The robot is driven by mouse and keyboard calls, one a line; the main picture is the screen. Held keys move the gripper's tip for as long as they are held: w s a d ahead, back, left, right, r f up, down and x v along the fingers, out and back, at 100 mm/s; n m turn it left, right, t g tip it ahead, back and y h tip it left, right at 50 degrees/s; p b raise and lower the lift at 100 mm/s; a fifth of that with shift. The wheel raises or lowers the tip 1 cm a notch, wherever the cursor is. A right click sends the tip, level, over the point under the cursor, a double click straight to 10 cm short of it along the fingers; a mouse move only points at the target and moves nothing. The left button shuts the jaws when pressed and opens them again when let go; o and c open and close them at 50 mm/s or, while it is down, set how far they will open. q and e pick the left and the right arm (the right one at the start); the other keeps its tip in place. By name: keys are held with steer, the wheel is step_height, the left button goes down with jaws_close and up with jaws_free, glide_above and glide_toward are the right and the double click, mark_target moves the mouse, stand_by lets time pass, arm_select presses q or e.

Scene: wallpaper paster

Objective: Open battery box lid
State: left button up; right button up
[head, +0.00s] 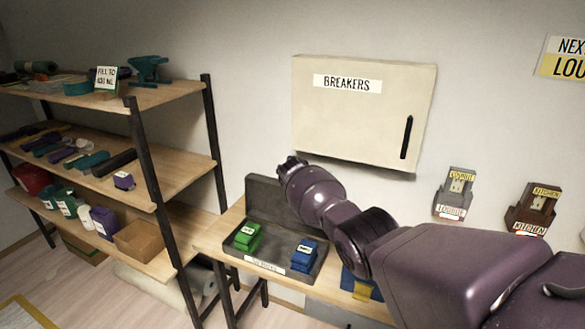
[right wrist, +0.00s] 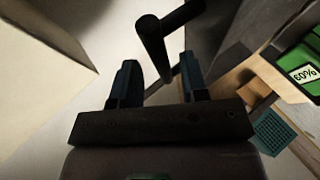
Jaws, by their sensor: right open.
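The battery box (head: 270,272) is a dark grey tray on the bench, with a label on its front edge. Its lid (head: 262,195) stands raised at the back of the tray. A green battery (head: 247,238) and a blue battery (head: 303,256) sit in it. The green battery (right wrist: 302,68) also shows in the right wrist view, marked 60%. My right gripper (head: 290,168) is at the lid's upper right edge in the head view. In the right wrist view my right gripper (right wrist: 158,68) is open, with a dark handle-like bar (right wrist: 152,48) just beyond and between its fingers. My left gripper is out of view.
A breaker cabinet (head: 350,110) hangs on the wall behind my right gripper. A shelf rack (head: 150,165) with several items stands to the left. Two wall-mounted holders (head: 455,193) (head: 532,208) are at the right. A blue and yellow object (head: 358,286) is beside the box, partly hidden by my arm.

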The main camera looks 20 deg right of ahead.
steer(key=shift+s+a+r+p, duration=0.1)
steer(key=shift+s+r+p, duration=0.05)
steer(key=shift+s+p, duration=0.2)
steer(key=shift+s+r, duration=0.1)
steer(key=shift+s, duration=0.05)
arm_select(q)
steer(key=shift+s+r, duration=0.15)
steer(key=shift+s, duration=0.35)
arm_select(e)
steer(key=v, duration=0.7)
steer(key=shift+s, duration=0.2)
steer(key=shift+a+r, duration=0.1)
